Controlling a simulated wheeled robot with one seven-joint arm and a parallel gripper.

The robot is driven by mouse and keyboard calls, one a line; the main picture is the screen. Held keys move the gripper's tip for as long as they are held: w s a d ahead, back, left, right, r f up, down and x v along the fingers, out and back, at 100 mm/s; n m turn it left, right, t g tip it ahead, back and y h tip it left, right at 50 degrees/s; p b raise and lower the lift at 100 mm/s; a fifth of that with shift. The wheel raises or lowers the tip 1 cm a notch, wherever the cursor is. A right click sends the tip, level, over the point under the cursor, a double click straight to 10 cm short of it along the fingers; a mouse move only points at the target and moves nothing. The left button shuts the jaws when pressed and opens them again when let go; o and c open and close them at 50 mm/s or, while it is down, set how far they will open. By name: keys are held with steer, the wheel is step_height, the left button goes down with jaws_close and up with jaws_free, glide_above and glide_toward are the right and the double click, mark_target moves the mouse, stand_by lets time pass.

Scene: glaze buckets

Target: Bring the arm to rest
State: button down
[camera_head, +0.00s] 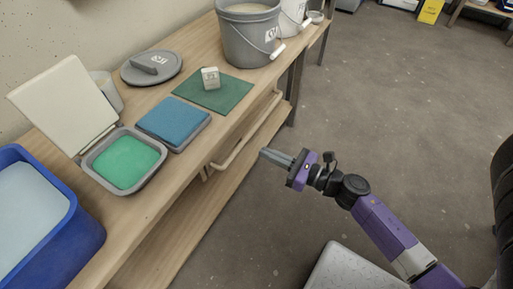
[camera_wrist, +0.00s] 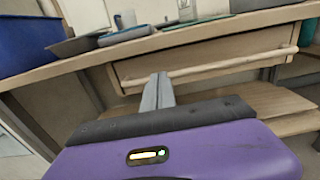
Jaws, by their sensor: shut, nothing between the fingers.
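My gripper (camera_head: 268,155) is shut and empty. In the head view it is held out over the floor, in front of the wooden bench (camera_head: 200,57), with its fingers pointing left toward the bench's front edge. The fingers appear apart from the bench. My purple arm reaches in from the lower right of the head view.
On the bench are a blue tub (camera_head: 75,240), a tray with a green pad (camera_head: 124,162), a blue pad (camera_head: 173,121), a green mat (camera_head: 225,96) with a small white block (camera_head: 210,77), a grey lid (camera_head: 135,70) and a grey bucket (camera_head: 245,45). Open floor (camera_head: 400,110) lies right.

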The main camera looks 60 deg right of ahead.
steer(key=shift+s+d, duration=0.1)
steer(key=shift+s, duration=1.4)
steer(key=s+a+r+m+t+h, duration=0.1)
steer(key=a+r+m, duration=0.2)
steer(key=m, duration=0.7)
steer(key=s+a+r+m+h, duration=0.15)
steer(key=r+m, duration=0.25)
steer(key=m, duration=0.6)
steer(key=s+a+r+m+g, duration=0.3)
steer(key=s+a+m+g, duration=0.1)
steer(key=s+a+m, duration=1.1)
step_height(320, 180, up, 20)
steer(key=w+a+m+p, duration=0.1)
steer(key=m+p, duration=0.1)
steer(key=p, duration=1.8)
steer(key=shift+f+y, duration=0.25)
steer(key=shift+y, duration=0.2)
